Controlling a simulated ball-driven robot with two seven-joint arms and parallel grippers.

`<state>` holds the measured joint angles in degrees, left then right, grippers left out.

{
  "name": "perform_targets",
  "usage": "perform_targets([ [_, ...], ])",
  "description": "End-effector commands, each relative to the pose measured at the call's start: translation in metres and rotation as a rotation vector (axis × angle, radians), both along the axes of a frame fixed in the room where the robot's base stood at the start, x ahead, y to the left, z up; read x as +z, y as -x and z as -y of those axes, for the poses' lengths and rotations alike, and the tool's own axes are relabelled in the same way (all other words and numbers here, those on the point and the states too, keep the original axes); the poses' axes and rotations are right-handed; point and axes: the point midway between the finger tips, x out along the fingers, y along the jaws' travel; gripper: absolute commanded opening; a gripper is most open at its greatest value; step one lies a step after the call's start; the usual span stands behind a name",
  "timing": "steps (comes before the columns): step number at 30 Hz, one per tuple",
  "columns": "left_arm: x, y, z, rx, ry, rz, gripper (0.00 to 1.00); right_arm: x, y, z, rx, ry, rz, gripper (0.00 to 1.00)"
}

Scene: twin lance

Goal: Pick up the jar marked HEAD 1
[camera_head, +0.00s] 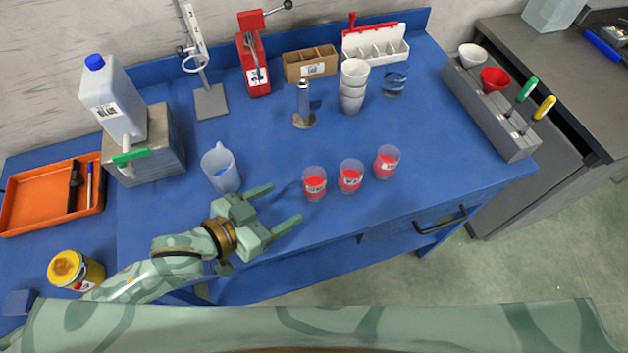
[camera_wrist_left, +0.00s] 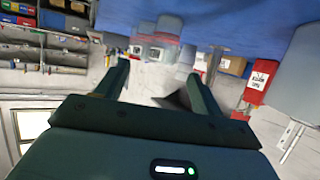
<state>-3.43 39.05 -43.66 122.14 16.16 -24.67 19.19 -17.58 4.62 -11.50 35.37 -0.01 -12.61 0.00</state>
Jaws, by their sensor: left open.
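The label print is too small for me to tell which one reads HEAD 1. My left gripper (camera_head: 284,203) is open and empty, just left of the left jar, its fingers pointing right towards it and apart from it. In the left wrist view the open fingers (camera_wrist_left: 152,88) show with blurry clear shapes beyond them.
A metal post (camera_head: 303,105), stacked white cups (camera_head: 353,87) and a dark glass (camera_head: 395,82) stand behind the jars. A grey tool rack (camera_head: 490,105) is at right. Blue table right of the jars is clear.

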Motion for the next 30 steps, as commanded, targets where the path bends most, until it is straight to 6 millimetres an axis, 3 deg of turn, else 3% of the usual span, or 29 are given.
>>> perform_targets([
  [6,-0.02,-0.031,0.032,0.0,0.001,0.0,0.67,-0.013,0.005,0.0,0.001,0.0,-0.01,0.0],
  [13,-0.025,-0.045,0.045,0.0,-0.002,0.002,0.67,-0.018,-0.005,-0.001,0.0,-0.001,0.004,0.0],
  [18,-0.032,-0.068,0.061,-0.001,-0.001,0.001,0.67,-0.028,-0.002,-0.001,-0.001,-0.002,-0.003,0.0],
  [29,-0.037,-0.078,0.073,-0.001,-0.003,0.001,0.67,-0.031,0.0,-0.001,-0.002,-0.001,-0.007,0.0],
  [30,-0.037,-0.078,0.073,-0.001,-0.003,0.001,0.62,-0.031,0.0,-0.001,-0.002,-0.002,-0.007,0.0],
])
